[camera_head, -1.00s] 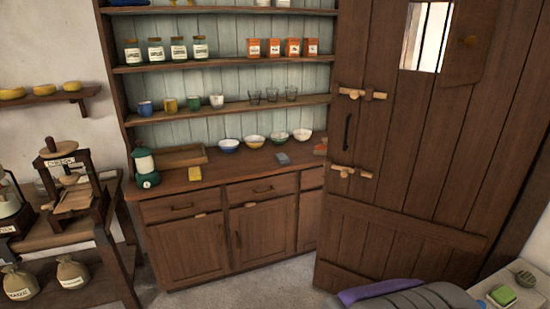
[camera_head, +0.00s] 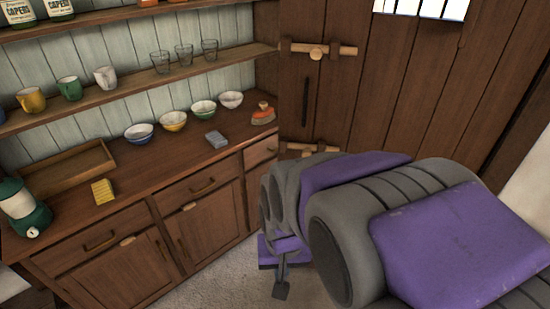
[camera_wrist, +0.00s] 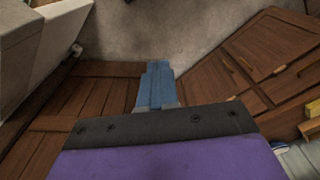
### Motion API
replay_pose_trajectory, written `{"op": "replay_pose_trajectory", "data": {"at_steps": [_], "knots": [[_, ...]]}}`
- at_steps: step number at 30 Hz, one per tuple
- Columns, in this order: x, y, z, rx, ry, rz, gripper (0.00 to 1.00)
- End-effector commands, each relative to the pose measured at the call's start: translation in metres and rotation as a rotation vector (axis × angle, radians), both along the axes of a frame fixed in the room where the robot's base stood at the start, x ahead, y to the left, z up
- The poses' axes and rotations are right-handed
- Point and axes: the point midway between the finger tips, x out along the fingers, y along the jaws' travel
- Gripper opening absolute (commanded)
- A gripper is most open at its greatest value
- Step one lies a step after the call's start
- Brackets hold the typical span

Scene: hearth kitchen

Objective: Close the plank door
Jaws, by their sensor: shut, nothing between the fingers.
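The plank door (camera_head: 420,110) fills the right of the head view. It is dark brown, with a black handle (camera_head: 305,101), wooden latch bars (camera_head: 335,49) and a barred window at the top. Its left edge overlaps the dresser's right end, and my arm hides its lower part. In the wrist view, brown planks of the door (camera_wrist: 95,95) lie to the left. My gripper (camera_wrist: 158,72) shows there as blue fingers together, empty, above the floor between door and dresser. Whether it touches the door, I cannot tell. In the head view the gripper is small and low, below my arm.
A strip of pale floor (camera_head: 225,277) is free. A white wall is at far right.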

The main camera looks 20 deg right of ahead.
Motion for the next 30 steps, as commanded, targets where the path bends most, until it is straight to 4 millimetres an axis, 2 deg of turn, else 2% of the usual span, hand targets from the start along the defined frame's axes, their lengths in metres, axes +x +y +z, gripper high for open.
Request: {"op": "replay_pose_trajectory", "data": {"at_steps": [1,6,15,18,24,30], "knots": [[0.026,-0.003,-0.002,0.001,-0.035,-0.061,0.00],[0.112,-0.015,-0.014,0.002,-0.189,-0.272,0.00],[0.246,-0.049,-0.045,0.025,-0.468,-0.611,0.00],[0.283,-0.063,-0.057,0.041,-0.565,-0.714,0.00],[0.346,-0.091,-0.084,0.092,-0.760,-0.899,0.00],[0.391,-0.114,-0.112,0.169,-0.960,-1.056,0.00]]}}
